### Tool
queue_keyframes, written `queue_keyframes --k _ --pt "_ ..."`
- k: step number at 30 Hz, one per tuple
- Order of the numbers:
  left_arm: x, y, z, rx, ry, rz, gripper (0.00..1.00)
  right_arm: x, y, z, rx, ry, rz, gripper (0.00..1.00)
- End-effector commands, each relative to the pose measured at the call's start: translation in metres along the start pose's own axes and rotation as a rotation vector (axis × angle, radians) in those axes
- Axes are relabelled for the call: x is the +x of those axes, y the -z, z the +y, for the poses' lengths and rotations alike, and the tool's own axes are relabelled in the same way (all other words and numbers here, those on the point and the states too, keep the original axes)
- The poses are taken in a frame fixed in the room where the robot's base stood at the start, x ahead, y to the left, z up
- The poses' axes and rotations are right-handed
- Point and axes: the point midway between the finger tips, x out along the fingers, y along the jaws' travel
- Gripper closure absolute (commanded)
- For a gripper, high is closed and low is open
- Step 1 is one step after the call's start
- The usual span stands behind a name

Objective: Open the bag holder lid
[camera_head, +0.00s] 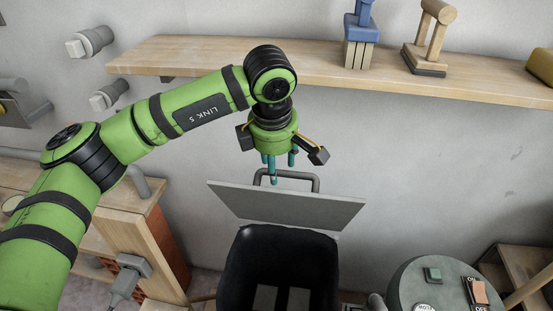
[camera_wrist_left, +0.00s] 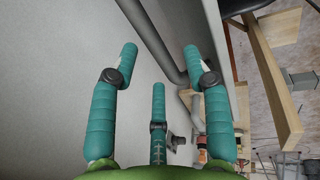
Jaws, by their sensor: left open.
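The bag holder lid (camera_head: 300,202) is a flat grey plate, tilted up above the black bag (camera_head: 250,255), whose open mouth shows below it. A grey bar handle (camera_head: 305,177) stands at the lid's far edge. My left gripper (camera_head: 277,168) has three teal fingers, spread apart and pointing down at the handle. In the left wrist view the handle bar (camera_wrist_left: 153,42) runs between two of the open fingers (camera_wrist_left: 160,68); I cannot tell whether any finger touches it. My right gripper is in neither view.
A wooden shelf (camera_head: 200,57) with a blue-topped block (camera_head: 360,40) and a wooden piece (camera_head: 432,40) is above. A round grey table (camera_head: 410,279) with buttons stands at lower right. A wooden cabinet (camera_head: 155,232) is at left.

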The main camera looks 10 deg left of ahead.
Motion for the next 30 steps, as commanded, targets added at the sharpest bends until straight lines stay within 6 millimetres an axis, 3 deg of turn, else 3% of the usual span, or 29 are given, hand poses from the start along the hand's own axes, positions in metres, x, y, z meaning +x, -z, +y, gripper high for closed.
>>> queue_keyframes --k 10,11,14,15,22,30 --pt "0.007 0.000 0.000 0.000 0.000 0.000 0.52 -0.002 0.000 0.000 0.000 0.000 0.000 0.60" --pt "0.007 0.000 0.000 0.000 0.000 0.000 0.56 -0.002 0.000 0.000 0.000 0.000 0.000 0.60" --pt "0.007 0.000 0.000 0.000 0.000 0.000 0.96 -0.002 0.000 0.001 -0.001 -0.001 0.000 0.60" --pt "0.007 0.000 0.000 0.000 0.000 0.000 1.00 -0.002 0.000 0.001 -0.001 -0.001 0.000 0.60" --pt "0.007 0.000 0.004 -0.002 0.000 0.000 1.00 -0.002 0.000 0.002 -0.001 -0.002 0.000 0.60" --pt "0.008 0.000 0.035 -0.003 -0.001 0.001 1.00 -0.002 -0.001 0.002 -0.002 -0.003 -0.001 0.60"
